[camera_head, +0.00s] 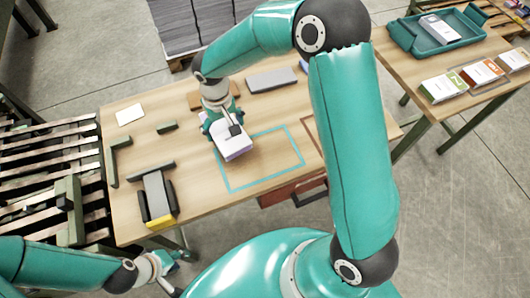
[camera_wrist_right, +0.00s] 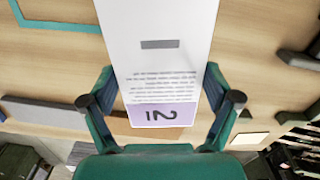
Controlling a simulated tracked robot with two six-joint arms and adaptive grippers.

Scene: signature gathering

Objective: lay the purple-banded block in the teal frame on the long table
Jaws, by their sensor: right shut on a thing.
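The block is over the left end of the teal frame (camera_head: 266,177), a thin outline on the long table (camera_head: 190,196). I cannot tell its exact height above the table. A frame corner shows in the wrist view (camera_wrist_right: 60,27). My left gripper (camera_head: 172,262) is off the table's front edge; its opening is unclear.
A grey and yellow tool-like object (camera_head: 158,196) and dark green brackets lie on the left. A grey slab (camera_head: 271,79) lies behind, and a brown frame edge (camera_head: 310,133) lies right. A side table holds a teal tray (camera_head: 404,37) and several banded blocks. The teal frame's inside right is bare.

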